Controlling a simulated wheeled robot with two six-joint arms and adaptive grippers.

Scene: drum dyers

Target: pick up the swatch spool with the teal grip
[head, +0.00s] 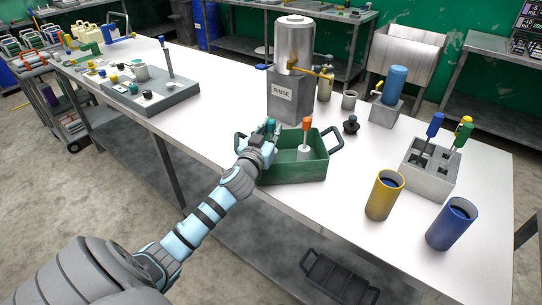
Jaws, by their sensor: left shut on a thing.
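My left gripper (266,136) is at the left end of the green tray (301,170) on the white bench. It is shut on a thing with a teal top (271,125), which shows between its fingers. The fingers hide most of that thing, so I cannot tell whether it touches the tray floor. A white spool with an orange grip (306,138) stands upright in the tray, to the right of the gripper. My right gripper is not in view.
A RINSE block (290,97) with a steel tank (294,45) stands behind the tray. To the right are a yellow cup (384,194), a blue cup (452,223) and a grey rack (430,171) with coloured grips. A grey board (150,96) lies left. Bench between is clear.

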